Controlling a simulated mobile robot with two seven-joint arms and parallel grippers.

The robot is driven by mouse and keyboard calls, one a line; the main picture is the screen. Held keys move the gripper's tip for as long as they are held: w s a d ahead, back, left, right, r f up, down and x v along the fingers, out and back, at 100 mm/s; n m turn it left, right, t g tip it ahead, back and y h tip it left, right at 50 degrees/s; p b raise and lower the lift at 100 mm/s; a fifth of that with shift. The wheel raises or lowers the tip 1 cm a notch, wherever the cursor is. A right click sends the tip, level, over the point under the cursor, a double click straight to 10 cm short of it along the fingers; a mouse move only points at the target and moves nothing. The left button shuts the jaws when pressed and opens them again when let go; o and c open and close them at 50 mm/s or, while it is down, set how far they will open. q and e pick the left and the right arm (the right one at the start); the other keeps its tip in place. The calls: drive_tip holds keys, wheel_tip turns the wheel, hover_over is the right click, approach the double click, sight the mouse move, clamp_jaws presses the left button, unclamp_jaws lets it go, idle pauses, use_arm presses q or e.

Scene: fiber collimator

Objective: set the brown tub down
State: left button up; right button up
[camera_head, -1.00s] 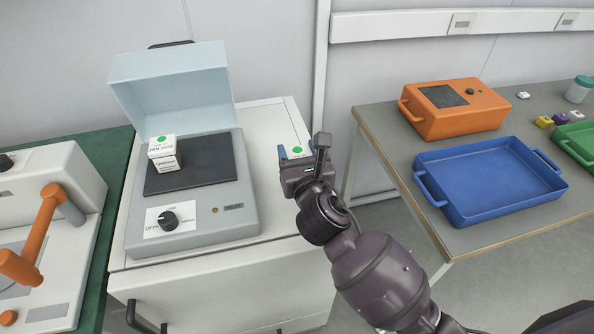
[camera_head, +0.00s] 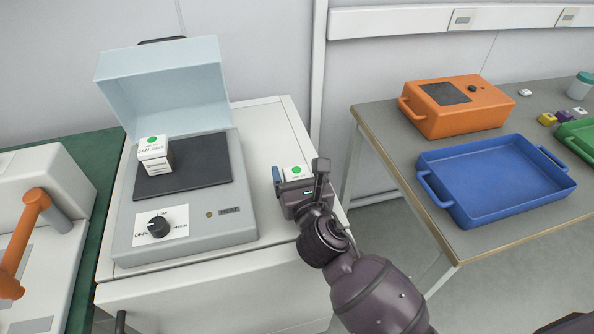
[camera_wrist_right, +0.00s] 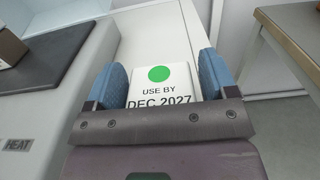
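My right gripper (camera_head: 298,186) is shut on a small tub (camera_head: 296,172) with a white top. The top bears a green dot and the words "USE BY DEC 2027", clearest in the right wrist view (camera_wrist_right: 160,90). Its blue fingers (camera_wrist_right: 112,86) lie on both sides of the tub. The tub's sides are hidden, so I see no brown on it. It is over the white cabinet top (camera_head: 262,125), right of the heating device; whether it touches the surface I cannot tell. My left gripper is not in view.
The grey heating device (camera_head: 190,230) has a raised pale-blue lid (camera_head: 165,85). A white-topped box (camera_head: 155,155) marked "JAN 2028" stands on its dark plate (camera_head: 205,175). A blue tray (camera_head: 495,180) and an orange case (camera_head: 455,108) are on the right-hand table, across a gap.

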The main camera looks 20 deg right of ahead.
drive_tip(key=shift+r, duration=0.15)
drive_tip(key=shift+s, duration=0.2)
use_arm(q)
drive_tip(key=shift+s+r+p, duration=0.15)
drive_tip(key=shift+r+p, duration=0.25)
drive_tip(key=shift+p, duration=0.15)
use_arm(e)
drive_tip(key=s, duration=1.1)
drive_tip(key=shift+s, duration=0.3)
